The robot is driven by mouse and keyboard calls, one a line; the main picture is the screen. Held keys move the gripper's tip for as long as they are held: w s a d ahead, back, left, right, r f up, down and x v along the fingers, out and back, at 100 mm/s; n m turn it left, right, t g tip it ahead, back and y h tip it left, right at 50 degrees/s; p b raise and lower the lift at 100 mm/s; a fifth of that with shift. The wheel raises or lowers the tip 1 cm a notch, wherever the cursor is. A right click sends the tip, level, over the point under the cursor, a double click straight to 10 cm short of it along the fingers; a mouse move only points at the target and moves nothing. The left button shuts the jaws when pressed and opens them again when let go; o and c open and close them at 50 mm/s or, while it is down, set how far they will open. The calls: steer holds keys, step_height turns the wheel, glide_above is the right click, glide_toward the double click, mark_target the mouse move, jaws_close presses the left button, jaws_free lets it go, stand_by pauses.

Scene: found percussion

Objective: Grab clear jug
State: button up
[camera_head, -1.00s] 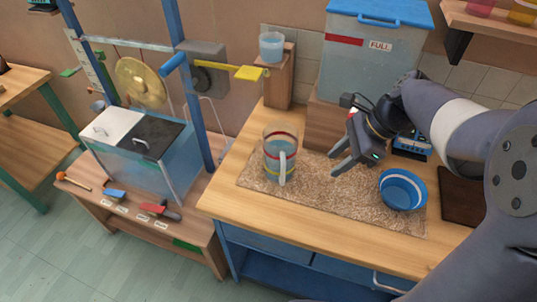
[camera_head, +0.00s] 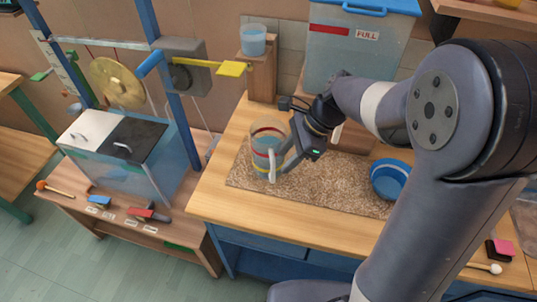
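The clear jug (camera_head: 266,136) stands upright on the brown speckled mat. It holds water and has red and yellow bands, and its pale handle (camera_head: 272,166) faces the front. My gripper (camera_head: 282,162) is at the jug's right side, close to the handle. Its two fingers point left toward the handle and look spread apart. I cannot tell whether they touch the jug or sit around the handle.
A blue bowl (camera_head: 389,179) sits on the mat (camera_head: 325,185) to the right. A small cup (camera_head: 253,40) stands on a wooden block behind the jug. A glass tank (camera_head: 140,155) is at the left.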

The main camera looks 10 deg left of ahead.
steer(key=x, duration=0.5)
steer(key=shift+p, duration=0.3)
steer(key=shift+c, duration=0.6)
jaws_close()
steer(key=shift+r, duration=0.1)
stand_by(0.4)
